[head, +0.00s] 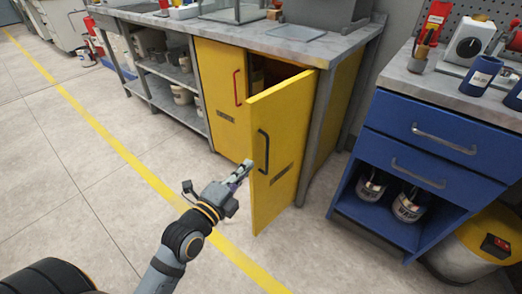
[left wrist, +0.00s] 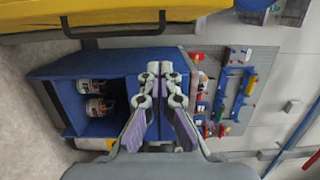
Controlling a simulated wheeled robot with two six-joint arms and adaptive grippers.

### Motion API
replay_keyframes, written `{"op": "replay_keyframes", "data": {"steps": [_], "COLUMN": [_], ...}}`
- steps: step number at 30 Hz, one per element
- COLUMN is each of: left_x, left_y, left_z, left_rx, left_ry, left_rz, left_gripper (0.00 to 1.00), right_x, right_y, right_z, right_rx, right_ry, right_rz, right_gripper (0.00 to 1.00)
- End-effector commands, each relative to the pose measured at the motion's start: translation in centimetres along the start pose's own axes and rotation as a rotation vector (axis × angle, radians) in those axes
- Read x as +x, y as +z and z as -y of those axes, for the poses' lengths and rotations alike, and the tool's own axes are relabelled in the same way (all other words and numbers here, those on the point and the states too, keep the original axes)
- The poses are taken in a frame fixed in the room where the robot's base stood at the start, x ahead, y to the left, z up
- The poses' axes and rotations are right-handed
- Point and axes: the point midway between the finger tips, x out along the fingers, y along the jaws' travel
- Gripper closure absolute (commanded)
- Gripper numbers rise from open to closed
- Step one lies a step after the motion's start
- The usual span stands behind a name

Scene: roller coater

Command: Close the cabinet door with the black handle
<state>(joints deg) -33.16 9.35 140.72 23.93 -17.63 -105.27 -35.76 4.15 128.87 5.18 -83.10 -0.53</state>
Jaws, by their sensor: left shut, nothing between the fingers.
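The yellow cabinet door with the black handle (head: 283,140) stands open, swung outward from its hinge side at the right. Its black handle (head: 264,152) is near the free edge. My left gripper (head: 246,168) is shut and empty, its fingertips beside that free edge at about handle height; I cannot tell whether they touch it. In the left wrist view, my shut fingertips (left wrist: 160,70) point toward the blue cabinet, and a yellow panel (left wrist: 90,15) with a dark bar handle (left wrist: 125,36) runs along the top. My right gripper is not in view.
The neighbouring yellow door with the red handle (head: 222,92) is shut. A blue cabinet (head: 432,135) with cans on its open shelf stands to the right. A grey shelf unit (head: 160,85) is at the left. The floor in front is clear.

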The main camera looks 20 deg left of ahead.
Motion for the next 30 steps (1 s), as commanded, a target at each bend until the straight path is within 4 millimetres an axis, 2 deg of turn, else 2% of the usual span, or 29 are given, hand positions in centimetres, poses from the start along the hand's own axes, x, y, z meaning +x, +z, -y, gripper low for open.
{"op": "replay_keyframes", "data": {"steps": [4,15,24,30], "left_x": [2.5,9.9,10.3,10.4], "left_y": [0.0,-0.1,3.2,3.9], "left_z": [-0.1,0.1,0.0,-0.1], "left_rx": [-0.008,-0.004,0.001,-0.004], "left_ry": [-0.008,-0.003,0.002,0.001], "left_rz": [0.001,-0.002,-0.002,-0.001], "left_gripper": [1.00,1.00,1.00,1.00], "right_x": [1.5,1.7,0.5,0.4], "right_y": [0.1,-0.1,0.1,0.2], "right_z": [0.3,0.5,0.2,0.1], "right_rx": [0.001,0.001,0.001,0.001], "right_ry": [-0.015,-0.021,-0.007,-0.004], "right_rz": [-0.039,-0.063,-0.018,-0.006], "right_gripper": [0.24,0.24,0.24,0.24]}}
